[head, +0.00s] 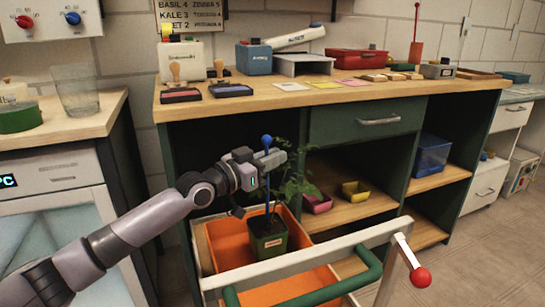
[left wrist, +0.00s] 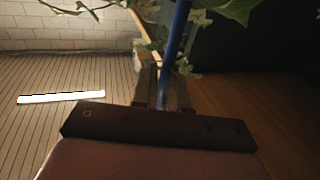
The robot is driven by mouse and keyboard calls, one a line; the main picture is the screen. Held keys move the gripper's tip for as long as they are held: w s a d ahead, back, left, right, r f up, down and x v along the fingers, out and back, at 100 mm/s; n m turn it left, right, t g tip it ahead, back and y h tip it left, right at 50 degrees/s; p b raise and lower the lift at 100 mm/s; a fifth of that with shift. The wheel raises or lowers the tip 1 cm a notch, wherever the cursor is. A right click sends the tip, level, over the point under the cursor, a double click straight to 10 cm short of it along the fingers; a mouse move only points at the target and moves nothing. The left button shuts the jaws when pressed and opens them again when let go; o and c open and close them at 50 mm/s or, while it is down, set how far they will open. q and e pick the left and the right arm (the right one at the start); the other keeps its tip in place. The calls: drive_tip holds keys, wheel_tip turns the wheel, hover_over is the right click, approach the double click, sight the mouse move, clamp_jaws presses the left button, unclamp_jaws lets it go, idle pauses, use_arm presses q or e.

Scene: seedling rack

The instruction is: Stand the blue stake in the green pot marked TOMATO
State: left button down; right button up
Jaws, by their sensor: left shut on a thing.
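A blue stake (head: 266,140) with a round knob on top stands about upright above the plant. My left gripper (head: 270,158) is shut on the stake just below its knob. The stake also shows between the fingers in the left wrist view (left wrist: 178,40). A dark green pot (head: 268,244) with a leafy seedling and a small label stands directly below the gripper; the label is too small to read. The stake runs down towards the pot, but leaves hide its lower end, so I cannot tell whether it is in the soil. My right gripper is out of view.
The pot stands in an orange bin (head: 228,244) on a cart with a pale frame and a green handle (head: 312,292). A red knob (head: 420,278) juts out at its right. Behind is a wooden bench (head: 330,98) with stamps, boxes and cards; its shelves hold pink and yellow containers.

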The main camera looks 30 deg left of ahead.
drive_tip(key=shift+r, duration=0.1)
use_arm(q)
drive_tip(key=c, duration=1.1)
unclamp_jaws()
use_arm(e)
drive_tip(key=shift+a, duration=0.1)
use_arm(q)
drive_tip(key=shift+s, duration=0.1)
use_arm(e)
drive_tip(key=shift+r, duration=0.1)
use_arm(q)
drive_tip(key=shift+p+v, duration=0.95)
drive_tip(key=shift+v, duration=2.5)
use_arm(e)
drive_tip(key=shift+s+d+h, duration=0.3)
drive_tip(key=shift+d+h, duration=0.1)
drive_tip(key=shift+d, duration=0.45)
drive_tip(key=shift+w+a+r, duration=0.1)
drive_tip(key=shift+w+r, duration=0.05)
